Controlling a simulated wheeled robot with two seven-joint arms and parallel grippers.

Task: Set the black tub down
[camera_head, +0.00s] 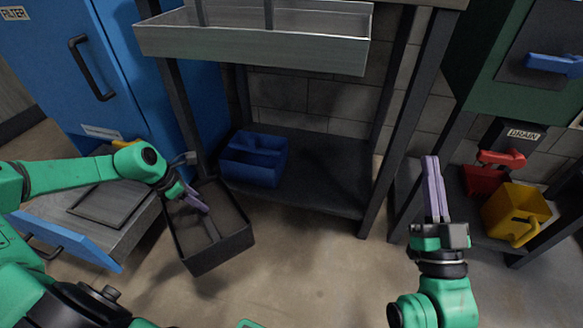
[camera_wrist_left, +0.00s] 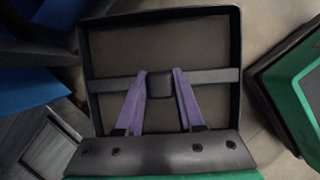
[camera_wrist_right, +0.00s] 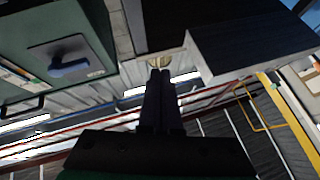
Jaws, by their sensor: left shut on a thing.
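The black tub (camera_head: 240,243) is an open, dark rectangular box with a bar across its middle. It hangs at a slant in my left gripper (camera_head: 203,207), between the open drawer and the low shelf. In the left wrist view, the purple fingers of that gripper (camera_wrist_left: 160,90) close on the block at the middle of the bar, with the tub's rim (camera_wrist_left: 160,12) around them. A dark shadow shows on the floor beside it; I cannot tell whether its underside touches anything. My right gripper (camera_head: 431,162) points upward, shut and empty; its fingers meet in the right wrist view (camera_wrist_right: 161,75).
A blue tub (camera_head: 254,158) stands on the low dark shelf (camera_head: 315,175), with bare shelf to its right. An open drawer (camera_head: 120,215) juts out at left. Red (camera_head: 482,180) and yellow (camera_head: 516,211) tubs stand at right. The middle floor (camera_head: 320,270) is clear.

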